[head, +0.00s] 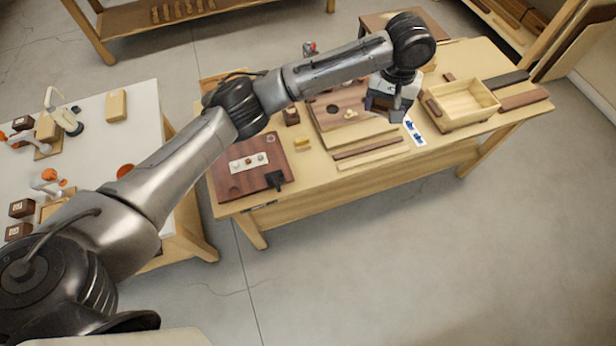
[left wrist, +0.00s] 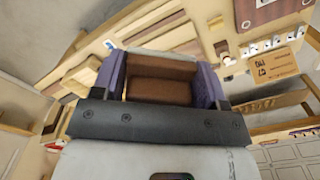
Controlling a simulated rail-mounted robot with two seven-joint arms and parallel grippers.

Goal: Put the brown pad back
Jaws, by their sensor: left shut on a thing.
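My left gripper (head: 387,108) is above the wooden bench, at the near side of a brown wooden board (head: 340,108) and left of a light wooden tray (head: 462,106). In the left wrist view my left gripper (left wrist: 160,72) has its two purple-grey fingers shut on the brown pad (left wrist: 160,88), which fills the space between them. The pad looks like a plain brown block with a lighter and a darker face. In the head view the pad is mostly hidden or too small to make out. My right gripper is in neither view.
A blue and white card (head: 415,132) lies near the tray. Dark strips (head: 506,81) lie right of it. A brown board (head: 232,184) with a white strip (head: 248,162) and a black block (head: 275,180) is at the bench's left end. A white table (head: 95,140) stands farther left.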

